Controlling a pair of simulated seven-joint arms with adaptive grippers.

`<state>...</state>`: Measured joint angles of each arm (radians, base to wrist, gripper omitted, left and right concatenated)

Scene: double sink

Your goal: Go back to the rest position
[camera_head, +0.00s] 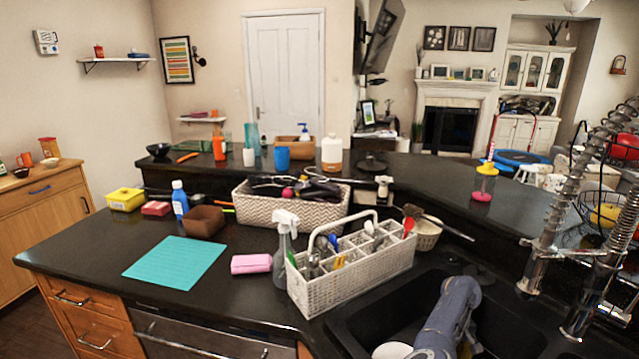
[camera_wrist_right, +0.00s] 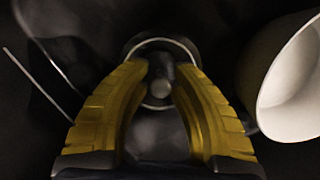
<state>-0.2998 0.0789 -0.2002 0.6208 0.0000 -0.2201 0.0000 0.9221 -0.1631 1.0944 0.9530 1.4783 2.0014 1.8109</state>
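My right gripper (camera_wrist_right: 158,75) shows in the right wrist view as two yellow fingers with a gap between their tips. It is open, and nothing is between the fingers. It points down toward a round metal drain (camera_wrist_right: 160,100) in the dark sink. A white cup or bowl (camera_wrist_right: 290,90) lies to the right of the fingers, apart from them. In the head view my grey-blue arm (camera_head: 450,312) reaches over the sink (camera_head: 510,325); its gripper is out of that picture. My left gripper is in neither view.
A white divided caddy (camera_head: 345,285) with utensils and a spray bottle (camera_head: 285,245) stand left of the sink. A tall spring faucet (camera_head: 560,210) rises at the right. A pink sponge (camera_head: 251,264) and a teal mat (camera_head: 175,262) lie on the counter; its front left is clear.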

